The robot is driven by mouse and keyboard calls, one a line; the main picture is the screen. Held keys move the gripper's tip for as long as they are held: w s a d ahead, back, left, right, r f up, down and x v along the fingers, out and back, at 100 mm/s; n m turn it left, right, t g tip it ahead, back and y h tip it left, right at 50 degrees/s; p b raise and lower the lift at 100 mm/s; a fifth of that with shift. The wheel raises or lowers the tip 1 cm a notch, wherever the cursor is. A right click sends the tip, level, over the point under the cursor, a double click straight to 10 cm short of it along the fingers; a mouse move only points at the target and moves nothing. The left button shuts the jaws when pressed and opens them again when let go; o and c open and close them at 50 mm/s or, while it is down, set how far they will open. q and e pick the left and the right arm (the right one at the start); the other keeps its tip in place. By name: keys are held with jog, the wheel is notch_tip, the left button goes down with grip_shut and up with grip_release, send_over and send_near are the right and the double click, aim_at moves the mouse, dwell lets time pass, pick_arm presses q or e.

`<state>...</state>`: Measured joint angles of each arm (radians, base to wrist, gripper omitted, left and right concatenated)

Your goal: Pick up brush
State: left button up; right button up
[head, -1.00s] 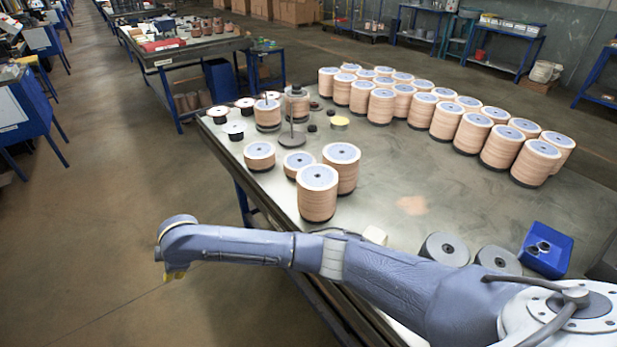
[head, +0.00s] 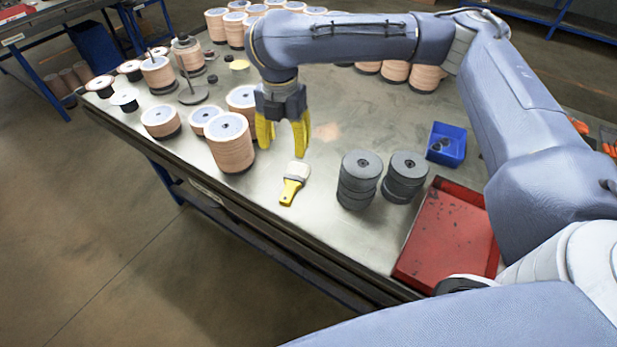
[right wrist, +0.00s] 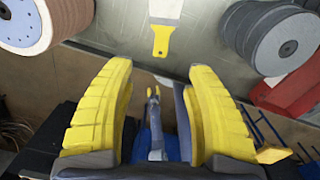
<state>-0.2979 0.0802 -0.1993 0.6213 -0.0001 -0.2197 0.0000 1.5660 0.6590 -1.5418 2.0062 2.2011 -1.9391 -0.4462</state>
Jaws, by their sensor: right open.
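The brush (head: 292,186) lies on the metal table near its front edge, with a yellow handle and a pale head. It also shows in the right wrist view (right wrist: 162,30), top centre, beyond the fingertips. My right gripper (head: 284,148) has yellow fingers spread apart and nothing between them. In the head view it hangs above the table, just behind the brush and apart from it. Its two fingers also show in the right wrist view (right wrist: 160,75). My left gripper is not in view.
A stack of tan flap discs (head: 231,150) stands left of the brush. Grey disc stacks (head: 358,187) stand to its right. A red tray (head: 447,240) and a blue bin (head: 446,146) lie farther right. The table in front of the brush is clear.

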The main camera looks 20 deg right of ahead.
aim_at(290, 188)
jog(key=shift+d+f, duration=0.15)
jog(key=shift+f, duration=8.4)
grip_shut()
